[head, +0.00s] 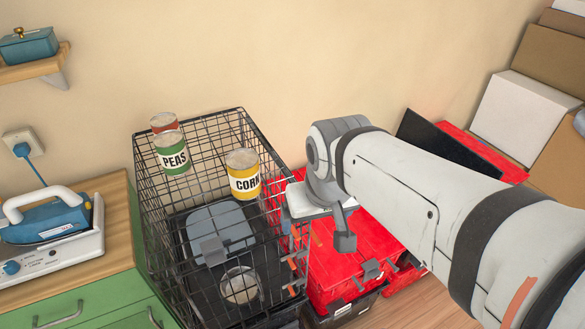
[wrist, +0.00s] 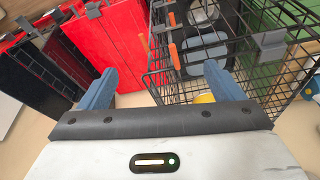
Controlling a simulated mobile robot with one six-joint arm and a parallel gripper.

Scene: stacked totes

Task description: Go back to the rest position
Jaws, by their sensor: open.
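My gripper (wrist: 160,72) is open and empty in the wrist view, its two blue-grey fingers apart, pointing toward the wire crate and the red totes. In the head view, the end of my arm hangs at the right side of the black wire crate (head: 195,120), above the red totes. The fingers are mostly hidden there. A PEAS can (head: 173,155) and a CORN can (head: 243,178) stand upright at the crate's top, with a red-labelled can (head: 163,123) behind the peas. A yellow bit of a can (wrist: 204,98) shows in the wrist view.
Red totes (head: 345,265) stand right of the crate, close below my arm. White and brown boxes (head: 525,110) are stacked at the right. A counter with an iron (head: 50,222) is at left, with a wall shelf (head: 35,68) above. The crate holds a grey-blue lidded thing (head: 220,225).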

